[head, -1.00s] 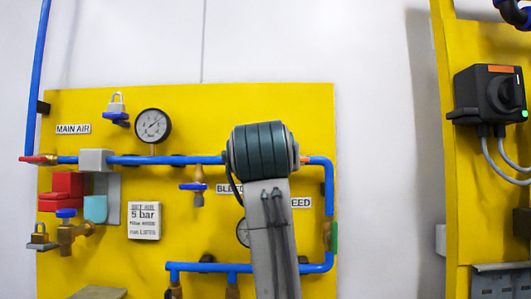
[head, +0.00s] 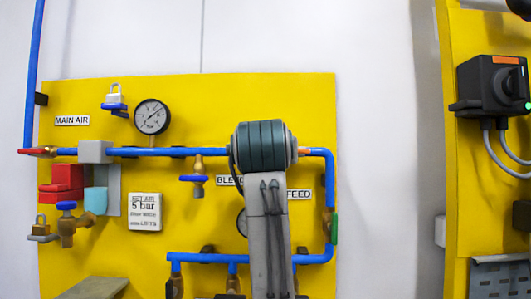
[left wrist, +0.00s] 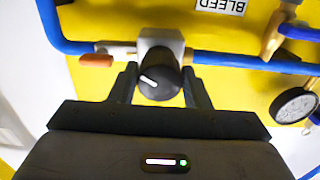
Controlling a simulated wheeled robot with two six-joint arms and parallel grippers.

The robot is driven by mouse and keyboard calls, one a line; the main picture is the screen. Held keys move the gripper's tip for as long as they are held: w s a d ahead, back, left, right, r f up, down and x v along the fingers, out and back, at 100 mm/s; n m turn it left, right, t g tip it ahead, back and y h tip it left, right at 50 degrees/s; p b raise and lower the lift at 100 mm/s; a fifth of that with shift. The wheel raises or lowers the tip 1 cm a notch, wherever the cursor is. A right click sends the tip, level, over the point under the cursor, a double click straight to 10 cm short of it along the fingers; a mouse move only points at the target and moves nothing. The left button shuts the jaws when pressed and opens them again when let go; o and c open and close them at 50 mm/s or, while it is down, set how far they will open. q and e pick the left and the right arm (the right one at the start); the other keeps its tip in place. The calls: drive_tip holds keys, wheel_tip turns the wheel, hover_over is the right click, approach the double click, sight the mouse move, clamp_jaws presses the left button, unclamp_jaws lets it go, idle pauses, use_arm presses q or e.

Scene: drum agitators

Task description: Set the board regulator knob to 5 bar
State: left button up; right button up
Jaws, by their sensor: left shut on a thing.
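The black regulator knob (left wrist: 160,80) shows in the left wrist view, in front of a grey block (left wrist: 160,40) on the blue pipe. Its white mark points to the upper left in that picture. My left gripper (left wrist: 161,92) has one finger on each side of the knob and is shut on it. In the head view my left arm hides the knob and the gripper. A sign reading "5 bar" (head: 145,212) is on the yellow board (head: 100,250). The round gauge (head: 152,117) has its needle to the upper right; its numbers are too small to read. My right gripper is not in view.
Blue pipes (head: 200,258) and a blue-handled valve (head: 194,179) lie around my arm. An orange-red handle (left wrist: 96,61) sits beside the grey block. A second board (head: 450,190) stands at right.

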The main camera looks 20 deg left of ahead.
use_arm(q)
drive_tip(key=shift+m, duration=1.5)
drive_tip(key=shift+m+b, duration=0.4)
drive_tip(key=shift+m, duration=1)
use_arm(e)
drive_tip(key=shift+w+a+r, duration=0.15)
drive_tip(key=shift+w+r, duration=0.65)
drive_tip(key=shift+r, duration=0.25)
use_arm(q)
drive_tip(key=shift+a, duration=0.1)
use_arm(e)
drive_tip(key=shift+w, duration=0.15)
use_arm(q)
drive_tip(key=o, duration=1)
drive_tip(key=shift+c, duration=0.2)
drive_tip(key=shift+s, duration=0.1)
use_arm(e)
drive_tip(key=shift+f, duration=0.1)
